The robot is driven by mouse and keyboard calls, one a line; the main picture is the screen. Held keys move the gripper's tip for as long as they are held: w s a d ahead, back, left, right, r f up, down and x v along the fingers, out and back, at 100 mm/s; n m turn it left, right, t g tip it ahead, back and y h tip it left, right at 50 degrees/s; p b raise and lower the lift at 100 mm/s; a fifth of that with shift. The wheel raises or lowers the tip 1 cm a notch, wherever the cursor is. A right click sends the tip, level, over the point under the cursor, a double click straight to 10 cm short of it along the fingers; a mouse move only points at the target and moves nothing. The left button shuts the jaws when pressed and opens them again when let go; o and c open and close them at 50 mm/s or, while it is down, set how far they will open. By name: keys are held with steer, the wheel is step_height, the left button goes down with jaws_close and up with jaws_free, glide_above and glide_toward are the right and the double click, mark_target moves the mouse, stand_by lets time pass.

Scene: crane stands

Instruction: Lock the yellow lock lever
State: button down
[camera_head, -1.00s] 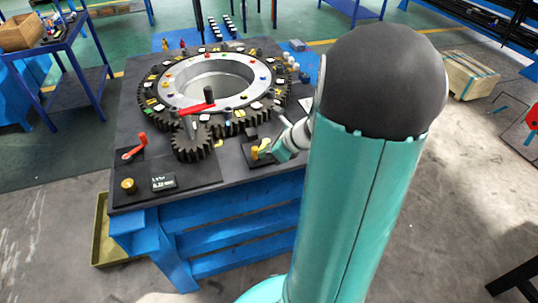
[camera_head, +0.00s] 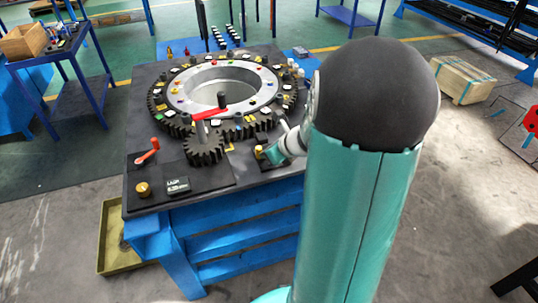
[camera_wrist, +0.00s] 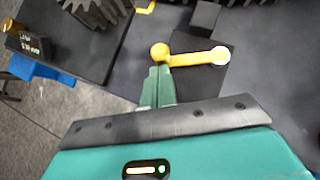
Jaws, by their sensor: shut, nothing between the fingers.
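The yellow lock lever (camera_wrist: 190,59) lies across its dark plate in the wrist view. Its round knob (camera_wrist: 160,53) is at the left end and its pale pivot (camera_wrist: 220,56) at the right. My gripper (camera_wrist: 158,70) is shut and empty, its green fingertips just below the knob; I cannot tell whether they touch it. In the head view, my gripper (camera_head: 270,154) is low at the table's right side, beside a small yellow part of the lever (camera_head: 259,149). My arm hides some of that corner.
A large toothed ring (camera_head: 158,100) and small gear (camera_head: 204,150) with a red handle (camera_head: 210,115) fill the table. A red lever (camera_head: 148,152), brass knob (camera_head: 143,189) and display (camera_head: 178,185) are front left. A dark block (camera_wrist: 205,18) stands beyond the yellow lever.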

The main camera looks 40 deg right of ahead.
steer(key=shift+w+a, duration=0.2)
stand_by(0.5)
